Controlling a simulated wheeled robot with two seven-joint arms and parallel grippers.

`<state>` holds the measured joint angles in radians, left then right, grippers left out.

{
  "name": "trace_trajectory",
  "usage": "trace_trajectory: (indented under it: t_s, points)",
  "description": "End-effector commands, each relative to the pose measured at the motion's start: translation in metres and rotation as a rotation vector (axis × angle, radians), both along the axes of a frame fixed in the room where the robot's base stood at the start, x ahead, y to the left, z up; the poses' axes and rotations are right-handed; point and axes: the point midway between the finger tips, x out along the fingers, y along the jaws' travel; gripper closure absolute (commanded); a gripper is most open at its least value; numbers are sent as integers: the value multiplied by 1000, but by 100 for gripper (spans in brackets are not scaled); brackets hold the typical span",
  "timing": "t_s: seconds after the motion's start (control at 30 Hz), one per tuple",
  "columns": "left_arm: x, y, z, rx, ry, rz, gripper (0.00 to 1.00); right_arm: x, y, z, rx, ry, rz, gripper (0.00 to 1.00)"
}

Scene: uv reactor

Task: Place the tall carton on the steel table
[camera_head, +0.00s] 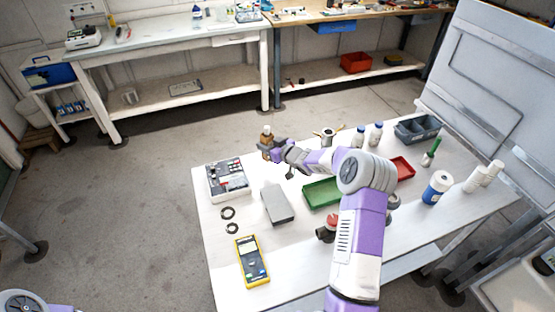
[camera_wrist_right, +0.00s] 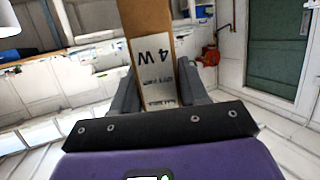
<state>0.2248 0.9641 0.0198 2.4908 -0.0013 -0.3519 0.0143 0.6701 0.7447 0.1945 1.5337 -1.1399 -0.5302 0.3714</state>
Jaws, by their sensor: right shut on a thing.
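The tall carton (camera_wrist_right: 155,35) is brown cardboard with a pale printed label in the right wrist view. It stands between the two dark fingers of my right gripper (camera_wrist_right: 160,95), which is shut on it. In the head view the right gripper (camera_head: 272,153) is at the far edge of the light-topped table (camera_head: 300,240), and the small brown carton (camera_head: 266,141) shows at its tip. I cannot tell whether the carton touches any surface, or which table is the steel one. My left gripper is out of view.
The near table holds a control box (camera_head: 227,180), a grey box (camera_head: 277,204), a yellow meter (camera_head: 252,262), a green tray (camera_head: 321,193), a red tray (camera_head: 402,166) and several bottles. A white bench (camera_head: 165,35) and a wooden-topped bench (camera_head: 345,22) stand behind. Open floor lies between.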

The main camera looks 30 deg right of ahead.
Motion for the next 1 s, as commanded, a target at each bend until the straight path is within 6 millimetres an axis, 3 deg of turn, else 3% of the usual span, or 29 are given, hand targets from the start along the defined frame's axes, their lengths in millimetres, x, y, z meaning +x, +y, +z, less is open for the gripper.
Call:
trace_trajectory:
  t_s: [0.03, 0.27, 0.5, 0.87, 0.9, 1.0]
  points:
    - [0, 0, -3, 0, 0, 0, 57, 0, 0, -11, 1, -1, 1, 86]
    - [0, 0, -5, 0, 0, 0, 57, 0, 0, -29, 0, -2, 0, 86]
    - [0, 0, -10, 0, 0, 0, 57, 0, 0, -60, 0, -1, 0, 86]
    - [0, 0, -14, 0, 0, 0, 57, 0, 0, -64, -1, -3, 1, 86]
    - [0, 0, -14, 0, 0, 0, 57, 0, 0, -65, -2, -2, 1, 55]
    - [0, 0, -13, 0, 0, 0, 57, 0, 0, -64, -2, -2, 1, 40]
